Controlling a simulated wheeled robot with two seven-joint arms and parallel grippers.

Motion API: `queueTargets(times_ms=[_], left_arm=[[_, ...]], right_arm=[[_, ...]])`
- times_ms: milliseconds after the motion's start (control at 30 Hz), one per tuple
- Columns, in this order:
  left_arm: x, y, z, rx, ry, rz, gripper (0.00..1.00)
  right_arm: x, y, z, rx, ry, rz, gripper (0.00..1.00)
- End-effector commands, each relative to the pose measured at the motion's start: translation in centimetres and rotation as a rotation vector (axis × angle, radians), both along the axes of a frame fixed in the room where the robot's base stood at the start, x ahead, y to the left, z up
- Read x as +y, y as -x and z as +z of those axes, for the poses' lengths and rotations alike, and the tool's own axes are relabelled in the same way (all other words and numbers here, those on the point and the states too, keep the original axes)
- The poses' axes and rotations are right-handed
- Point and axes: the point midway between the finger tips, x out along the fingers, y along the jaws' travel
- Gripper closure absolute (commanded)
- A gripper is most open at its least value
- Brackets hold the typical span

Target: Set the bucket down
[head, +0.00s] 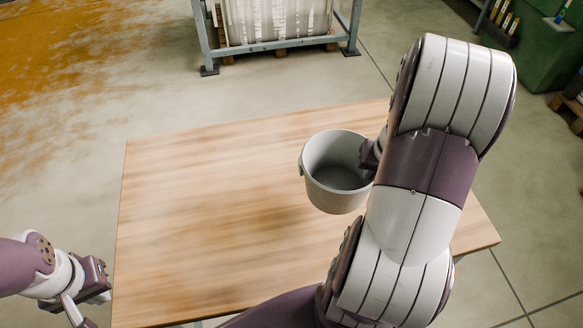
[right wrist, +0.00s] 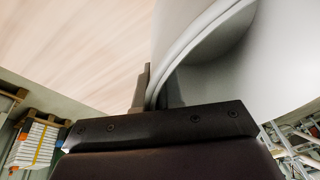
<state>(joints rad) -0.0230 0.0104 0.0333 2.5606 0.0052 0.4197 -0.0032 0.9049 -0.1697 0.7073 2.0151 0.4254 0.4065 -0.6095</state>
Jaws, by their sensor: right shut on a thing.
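A light grey bucket (head: 325,195) is upright over the right part of the wooden table (head: 180,215) in the head view. Its inside looks empty. My right gripper (head: 372,155) is shut on the bucket's wall at the rim, on the right side. In the right wrist view the rim of the bucket (right wrist: 205,30) runs between the fingers (right wrist: 157,90). I cannot tell whether the bucket's base touches the table. My left gripper (head: 88,300) is off the table's left edge, away from the bucket; its finger opening is unclear.
The table top is bare left of and in front of the bucket. My right arm hides part of the table's right side. A metal frame (head: 265,45) with a white bulk load stands on the floor beyond. A green container (head: 550,50) stands at the far right.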

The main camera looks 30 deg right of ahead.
Motion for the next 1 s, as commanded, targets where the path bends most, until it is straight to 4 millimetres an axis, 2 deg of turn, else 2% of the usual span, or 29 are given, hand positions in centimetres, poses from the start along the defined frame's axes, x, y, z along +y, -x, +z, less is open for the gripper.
queueTargets(times_ms=[233, 400, 467, 600, 667, 1000], left_arm=[[0.0, 0.0, 2.2, -0.001, 0.000, 0.000, 1.00], [0.0, 0.0, 2.6, 0.000, 0.000, 0.000, 1.00], [0.0, 0.0, 2.5, -0.001, 0.000, 0.000, 1.00], [0.0, 0.0, 1.2, 0.000, 0.000, 0.000, 1.00], [0.0, 0.0, 1.0, 0.000, 0.000, 0.000, 1.00], [0.0, 0.0, 0.9, -0.001, 0.000, 0.000, 1.00]], right_arm=[[3.6, -6.2, -3.9, 0.007, -0.001, 0.009, 1.00], [4.9, -8.8, -5.8, 0.004, 0.001, 0.004, 1.00], [5.1, -9.2, -6.4, 0.003, 0.001, 0.003, 1.00], [5.1, -9.2, -9.4, 0.003, 0.001, 0.000, 1.00], [5.1, -9.2, -10.1, 0.003, 0.002, 0.000, 1.00], [5.1, -9.3, -10.5, 0.001, 0.002, 0.000, 1.00]])
